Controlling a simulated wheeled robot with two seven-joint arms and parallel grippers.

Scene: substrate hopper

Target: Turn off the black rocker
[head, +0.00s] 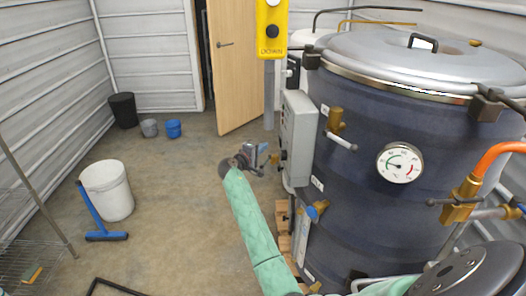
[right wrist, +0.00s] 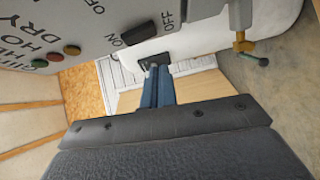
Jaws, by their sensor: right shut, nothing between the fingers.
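The black rocker (right wrist: 139,33) sits on the face of a grey control box (right wrist: 75,25), between the printed words ON and OFF. Which way it is pressed I cannot tell. My right gripper (right wrist: 155,68) is shut and empty, its blue fingers together. In the right wrist view the fingertips show just below the rocker; a gap or contact cannot be made out. In the head view my right gripper (head: 262,156) is left of the grey control box (head: 298,130) on the dark blue drum; the rocker cannot be made out there. My left gripper is not in view.
Red and green round buttons (right wrist: 72,51) sit on the same panel. A yellow DOWN pendant (head: 271,30) hangs above the gripper. The drum (head: 350,215) carries a gauge (head: 400,163) and brass valve (head: 336,120). The floor to the left is mostly open, with a white bucket (head: 107,190).

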